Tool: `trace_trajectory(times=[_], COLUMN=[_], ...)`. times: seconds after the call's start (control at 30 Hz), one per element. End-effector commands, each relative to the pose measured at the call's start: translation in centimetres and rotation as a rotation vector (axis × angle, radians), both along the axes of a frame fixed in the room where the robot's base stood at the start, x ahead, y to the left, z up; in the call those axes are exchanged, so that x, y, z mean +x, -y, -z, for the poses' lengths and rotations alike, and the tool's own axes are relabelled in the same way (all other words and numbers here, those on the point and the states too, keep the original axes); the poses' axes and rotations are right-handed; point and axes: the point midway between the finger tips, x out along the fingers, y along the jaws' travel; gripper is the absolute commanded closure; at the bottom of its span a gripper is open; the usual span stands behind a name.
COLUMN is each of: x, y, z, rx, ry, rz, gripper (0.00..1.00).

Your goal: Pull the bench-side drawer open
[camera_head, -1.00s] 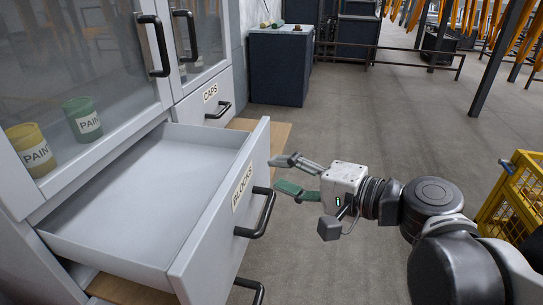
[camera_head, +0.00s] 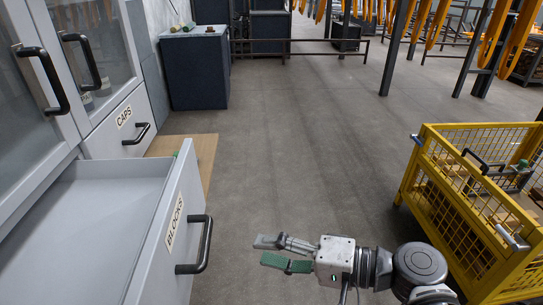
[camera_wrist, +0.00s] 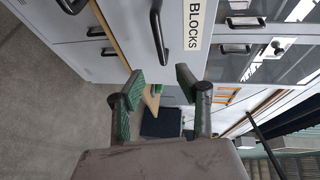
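The grey BLOCKS drawer (camera_head: 150,255) stands pulled out at the lower left, with an empty floor where it shows. Its black bar handle (camera_head: 207,245) faces my gripper, and also shows in the wrist view (camera_wrist: 157,32) beside the BLOCKS label (camera_wrist: 194,25). The CAPS drawer (camera_head: 119,133) beyond it is shut, with its own black handle (camera_head: 139,134). My gripper (camera_head: 268,250) is open and empty, to the right of the BLOCKS handle and apart from it. In the wrist view its two fingers stand apart with nothing between them (camera_wrist: 160,90).
A wooden board (camera_head: 205,150) juts from the cabinet below the drawers. Glass doors with black handles (camera_head: 43,80) stand above. A yellow mesh crate (camera_head: 430,190) stands at the right. A dark blue cabinet (camera_head: 200,75) is at the back. The floor between is clear.

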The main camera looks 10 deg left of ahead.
Motion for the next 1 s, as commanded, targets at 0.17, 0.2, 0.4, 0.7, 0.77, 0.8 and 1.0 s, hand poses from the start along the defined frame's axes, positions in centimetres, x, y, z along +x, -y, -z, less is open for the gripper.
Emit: trace_trajectory(times=[0.17,0.2,0.4,0.7,0.77,0.8,1.0], x=[0.1,0.2,0.5,1.0,1.1,1.2,1.6], y=[-1.1,-1.4,-3.7,-7.2,-8.0,-8.5,-11.0], z=[0.3,0.4,0.8,1.5,1.6,1.7,2.2], rx=[0.000,0.000,0.000,0.000,0.000,0.000,0.000], ry=[0.000,0.000,-0.001,0.000,0.000,0.000,0.001], rz=[-0.003,-0.003,-0.004,-0.003,-0.003,-0.002,-0.001], gripper=[0.67,0.67,0.67,0.67,0.67,0.67,0.67])
